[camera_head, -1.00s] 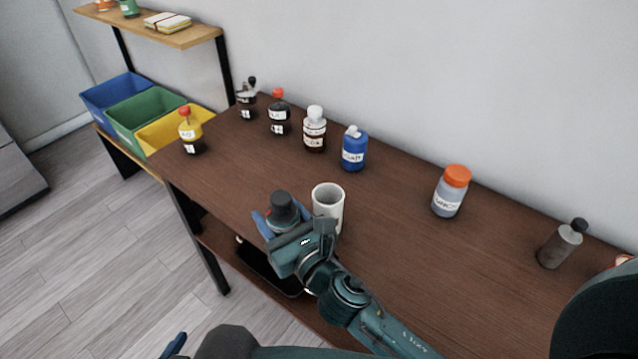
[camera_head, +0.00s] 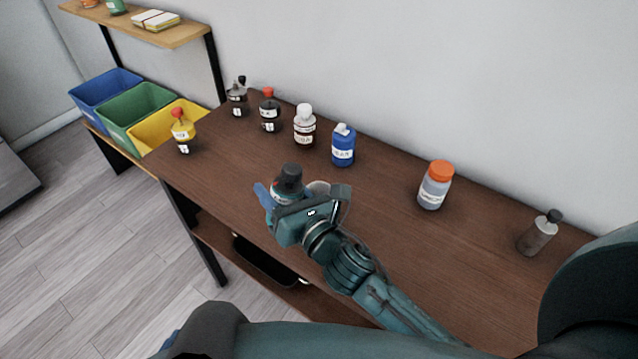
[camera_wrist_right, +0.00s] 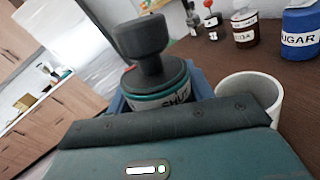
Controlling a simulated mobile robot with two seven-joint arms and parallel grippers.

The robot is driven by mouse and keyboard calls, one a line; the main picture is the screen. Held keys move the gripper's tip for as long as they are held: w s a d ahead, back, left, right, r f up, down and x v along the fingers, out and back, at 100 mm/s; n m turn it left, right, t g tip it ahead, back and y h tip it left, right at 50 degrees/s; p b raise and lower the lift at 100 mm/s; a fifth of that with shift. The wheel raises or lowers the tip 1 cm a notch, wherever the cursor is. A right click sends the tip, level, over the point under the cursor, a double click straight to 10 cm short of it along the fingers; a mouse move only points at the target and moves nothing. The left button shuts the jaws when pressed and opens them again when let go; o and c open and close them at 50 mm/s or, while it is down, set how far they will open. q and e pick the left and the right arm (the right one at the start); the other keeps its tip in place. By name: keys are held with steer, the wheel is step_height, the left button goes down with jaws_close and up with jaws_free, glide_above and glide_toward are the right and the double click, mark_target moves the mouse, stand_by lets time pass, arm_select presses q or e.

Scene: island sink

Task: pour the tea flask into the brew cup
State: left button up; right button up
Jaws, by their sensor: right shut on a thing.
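My right gripper (camera_head: 283,204) is shut on the tea flask (camera_head: 290,180), a container with a black knobbed cap and a teal band under it. The right wrist view shows the flask's cap (camera_wrist_right: 145,42) and part of its label between the blue fingers. The flask looks near upright, though a slight tilt is hard to judge. The brew cup (camera_wrist_right: 252,92), a white mug, stands just right of the flask in the wrist view. In the head view only the cup's rim (camera_head: 318,187) shows behind my gripper. My left gripper (camera_head: 168,343) barely shows at the bottom edge.
Along the table's (camera_head: 385,215) back stand a blue sugar bottle (camera_head: 343,148), a white-capped bottle (camera_head: 305,128), an orange-lidded jar (camera_head: 436,188) and a grey bottle (camera_head: 538,236). The table's middle right is clear.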

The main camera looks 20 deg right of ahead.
steer(key=shift+w+d+r+m, duration=0.1)
steer(key=shift+d+r+m, duration=0.15)
steer(key=shift+r, duration=0.2)
steer(key=shift+w+d+m, duration=0.1)
steer(key=shift+d+m, duration=0.1)
steer(key=shift+m, duration=0.15)
arm_select(q)
steer(key=shift+a+r, duration=0.1)
steer(key=shift+a, duration=0.05)
arm_select(e)
steer(key=shift+w+d+r+m, duration=0.2)
steer(key=shift+d+m, duration=0.25)
steer(key=shift+m, duration=0.15)
steer(key=shift+w+d+r+m, duration=0.2)
steer(key=shift+d+m, duration=0.35)
steer(key=shift+m, duration=0.15)
steer(key=shift+d+r+m, duration=0.2)
steer(key=shift+r+m, duration=0.1)
steer(key=shift+m, duration=0.6)
steer(key=shift+r+m, duration=0.25)
steer(key=shift+m, duration=0.55)
stand_by(0.5)
arm_select(q)
steer(key=shift+w+d+f+b, duration=0.1)
steer(key=shift+d+f+b, duration=0.1)
steer(key=shift+b, duration=0.2)
arm_select(e)
steer(key=shift+w+f+m, duration=0.1)
steer(key=shift+f+m, duration=0.1)
steer(key=shift+m, duration=0.1)
